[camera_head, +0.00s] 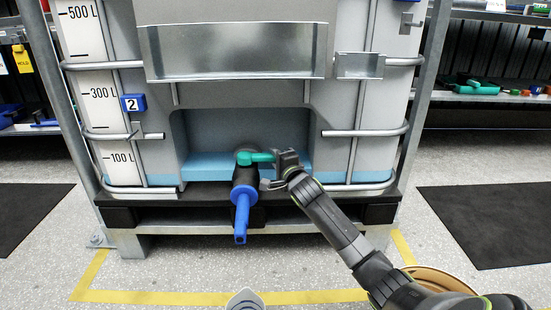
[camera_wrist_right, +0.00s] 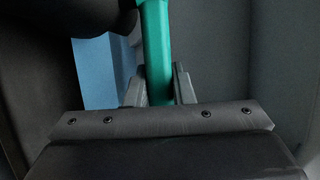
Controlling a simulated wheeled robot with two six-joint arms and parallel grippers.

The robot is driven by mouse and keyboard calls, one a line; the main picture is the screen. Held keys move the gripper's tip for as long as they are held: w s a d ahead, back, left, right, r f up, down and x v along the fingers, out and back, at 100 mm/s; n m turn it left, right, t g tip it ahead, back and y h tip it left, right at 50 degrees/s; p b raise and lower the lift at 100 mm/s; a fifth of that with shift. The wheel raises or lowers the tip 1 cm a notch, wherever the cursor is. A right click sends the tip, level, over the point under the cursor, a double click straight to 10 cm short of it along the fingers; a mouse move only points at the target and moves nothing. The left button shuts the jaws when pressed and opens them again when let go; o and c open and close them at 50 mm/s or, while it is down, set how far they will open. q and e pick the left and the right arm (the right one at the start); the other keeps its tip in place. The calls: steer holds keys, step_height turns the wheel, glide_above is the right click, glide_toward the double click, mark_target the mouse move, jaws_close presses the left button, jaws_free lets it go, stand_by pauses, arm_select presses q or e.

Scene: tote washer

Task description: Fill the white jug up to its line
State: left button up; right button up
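The tank's outlet valve (camera_head: 245,180) is black, with a green lever handle (camera_head: 257,157) on top and a blue spout (camera_head: 241,217) pointing down. The lever points right. My right gripper (camera_head: 277,166) is at its right end. In the right wrist view the green handle (camera_wrist_right: 157,50) runs between the two fingers (camera_wrist_right: 158,88), which look closed against both sides of it. A pale grey-white piece (camera_head: 245,299), probably the top of the white jug, shows at the bottom edge below the spout. The rest, including any line, is out of frame. My left gripper is out of view.
The caged tank (camera_head: 355,100) stands on a pallet (camera_head: 190,229), with a litre scale (camera_head: 98,95) at left and metal trays in front. Yellow tape (camera_head: 150,297) marks the floor. A tan round object (camera_head: 440,277) lies beside my right arm. Shelves stand at both sides.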

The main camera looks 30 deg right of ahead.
mark_target(273, 160)
jaws_close()
steer(key=shift+s+a+f, duration=0.1)
steer(key=shift+a, duration=0.05)
steer(key=shift+s+a+m+h, duration=0.25)
steer(key=shift+m+h, duration=0.25)
steer(key=shift+h, duration=0.3)
steer(key=shift+s+a+f+m+g+h+b, duration=0.1)
steer(key=shift+s+a+m+g+h+b, duration=0.2)
steer(key=shift+m+h+b, duration=0.4)
steer(key=shift+s+a+m+g+h+b, duration=0.2)
steer(key=shift+s+m+g+h+b, duration=0.15)
steer(key=shift+h, duration=0.55)
steer(key=shift+s+a+m+g+h, duration=0.15)
steer(key=shift+m+g+h, duration=0.25)
steer(key=shift+h, duration=0.2)
